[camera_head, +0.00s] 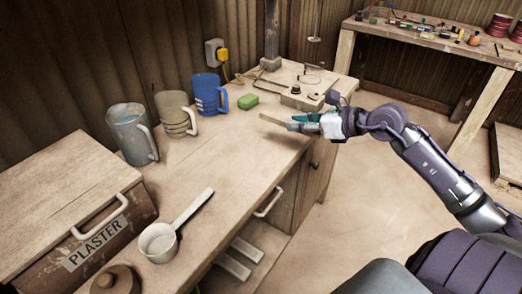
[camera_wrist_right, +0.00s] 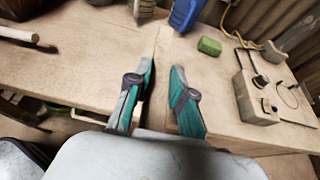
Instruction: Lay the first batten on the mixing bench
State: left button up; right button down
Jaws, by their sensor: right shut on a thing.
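My right gripper (camera_head: 305,124) is shut on a thin wooden batten (camera_head: 271,119), whose end sticks out to the left past the fingertips. The batten is over the right part of the mixing bench (camera_head: 225,150); I cannot tell whether it touches the top. In the right wrist view, the batten (camera_wrist_right: 160,62) runs between the teal fingers of the gripper (camera_wrist_right: 162,75), in nearly the same colour as the bench top (camera_wrist_right: 80,70). My left gripper is out of view.
Three jugs, grey (camera_head: 131,135), olive (camera_head: 175,113) and blue (camera_head: 208,94), line the back, beside a green block (camera_head: 248,101) and a small device (camera_head: 301,100). A white ladle (camera_head: 160,241) and plaster bin (camera_head: 60,200) are left. The bench middle is clear.

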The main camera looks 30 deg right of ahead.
jog(key=shift+w+d+f, duration=0.15)
jog(key=shift+w+d, duration=0.1)
jog(key=shift+d, duration=0.05)
jog(key=shift+w+f, duration=0.1)
jog(key=shift+w, duration=0.25)
jog(key=p, duration=0.1)
send_over(264, 143)
notch_tip(264, 143, down, 6)
jog(key=shift+f, duration=0.15)
notch_tip(264, 143, down, 4)
jog(key=shift+w+f, duration=0.1)
jog(key=shift+f, duration=0.05)
jog(key=shift+f, duration=0.15)
jog(key=c, duration=1)
grip_release()
